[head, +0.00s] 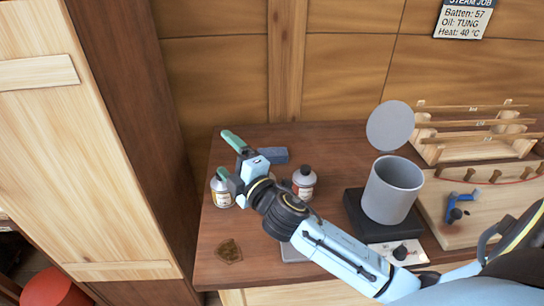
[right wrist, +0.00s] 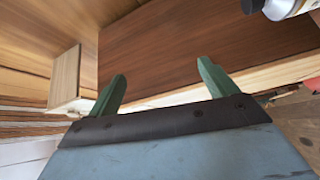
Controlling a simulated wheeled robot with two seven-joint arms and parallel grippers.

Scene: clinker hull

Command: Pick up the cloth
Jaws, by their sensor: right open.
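A small brown, crumpled patch that looks like the cloth (head: 229,251) lies flat near the front left corner of the wooden bench. My right gripper (head: 229,157) is over the bench's back left part, beyond the cloth and apart from it. Its green fingers are spread, with nothing between them. In the right wrist view the open fingers (right wrist: 162,83) show against dark wood, and I cannot make out the cloth there. My left gripper is not in view.
Bottles (head: 222,192) (head: 303,183) stand near my right gripper, with a blue-grey block (head: 273,155) behind. A grey pot (head: 392,190) stands on a black base to the right, its round lid (head: 390,126) raised behind. A wooden cabinet (head: 90,150) rises on the left.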

